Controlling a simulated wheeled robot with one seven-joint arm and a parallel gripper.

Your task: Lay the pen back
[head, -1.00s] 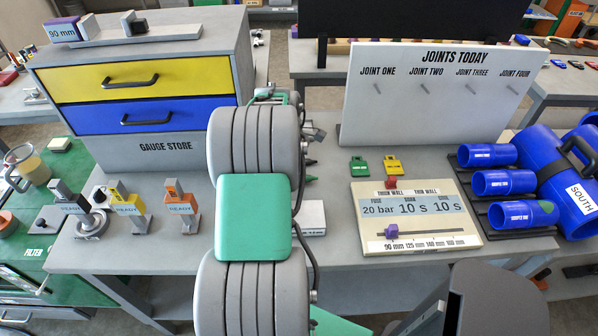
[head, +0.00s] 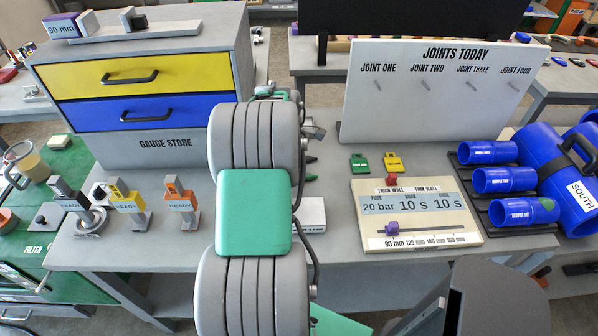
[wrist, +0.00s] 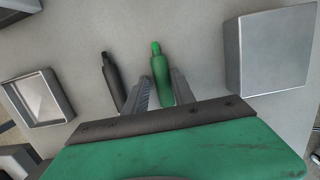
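A green pen (wrist: 160,72) lies lengthwise between the fingers of my gripper (wrist: 161,88) in the wrist view. The fingers are close on both its sides and look shut on it. Its narrow tip points away from my palm. I cannot tell whether it is clear of the bench. A black pen (wrist: 112,75) lies beside it to the left, outside the fingers. In the head view the green pen's tip (head: 311,178) and the dark pen's tip (head: 310,159) show just right of my arm, which hides the rest of them and my fingers.
A grey block (wrist: 267,50) is right of the pens, and a shallow grey tray (wrist: 40,98) is to the left. The control panel (head: 415,212), blue pipes (head: 550,165) and "Joints Today" board (head: 430,105) stand to the right. The gauge store (head: 150,85) is left of my arm.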

